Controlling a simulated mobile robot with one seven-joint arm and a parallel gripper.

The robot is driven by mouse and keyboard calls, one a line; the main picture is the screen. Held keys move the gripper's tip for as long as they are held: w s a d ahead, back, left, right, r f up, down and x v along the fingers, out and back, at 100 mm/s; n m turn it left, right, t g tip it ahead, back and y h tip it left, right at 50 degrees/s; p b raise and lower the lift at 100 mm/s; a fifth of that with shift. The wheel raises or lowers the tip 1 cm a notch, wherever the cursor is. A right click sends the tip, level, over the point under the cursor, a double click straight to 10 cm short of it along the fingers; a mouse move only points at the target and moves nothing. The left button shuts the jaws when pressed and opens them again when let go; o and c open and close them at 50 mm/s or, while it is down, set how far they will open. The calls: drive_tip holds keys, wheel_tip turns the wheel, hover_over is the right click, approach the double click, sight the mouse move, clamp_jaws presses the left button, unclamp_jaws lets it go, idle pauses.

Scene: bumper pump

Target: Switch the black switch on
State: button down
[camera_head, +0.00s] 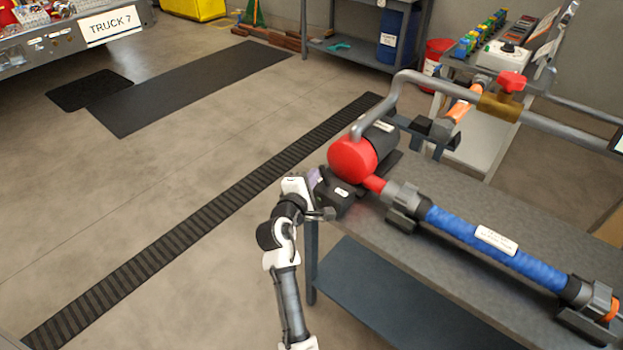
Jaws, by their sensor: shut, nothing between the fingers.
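A pump with a red round housing (352,160) and a black motor body (382,148) sits at the left end of the grey workbench (470,205). A small black box (338,198) with a white label is beside the pump, at the bench's left edge. I cannot make out a separate black switch or its position; it may be on this box. My gripper (328,214) is shut and empty, right at the box's lower left side. I cannot tell whether its fingertips touch the box. A purple patch shows behind my gripper.
A blue hose (490,246) with grey clamps runs right along the bench from the pump. A grey pipe (445,82) with a red-handled valve (510,84) arches above. A lower shelf (400,300) is under the bench.

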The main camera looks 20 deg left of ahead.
drive_tip(key=shift+d, duration=0.1)
drive_tip(key=m+b, duration=0.1)
drive_tip(key=b, duration=0.1)
drive_tip(key=d+m+t+b, duration=0.1)
drive_tip(key=m+b, duration=0.1)
drive_tip(key=b, duration=0.1)
drive_tip(key=d+m+t+b, duration=0.1)
drive_tip(key=m+b, duration=0.1)
drive_tip(key=b, duration=0.1)
drive_tip(key=shift+s+d, duration=0.1)
drive_tip(key=shift+s, duration=0.3)
drive_tip(key=shift+s+d+r+m+b, duration=0.1)
drive_tip(key=shift+d+r+m+b, duration=0.15)
drive_tip(key=shift+m+b, duration=0.5)
drive_tip(key=shift+r+p, duration=0.15)
drive_tip(key=shift+p, duration=0.2)
drive_tip(key=shift+a, duration=0.1)
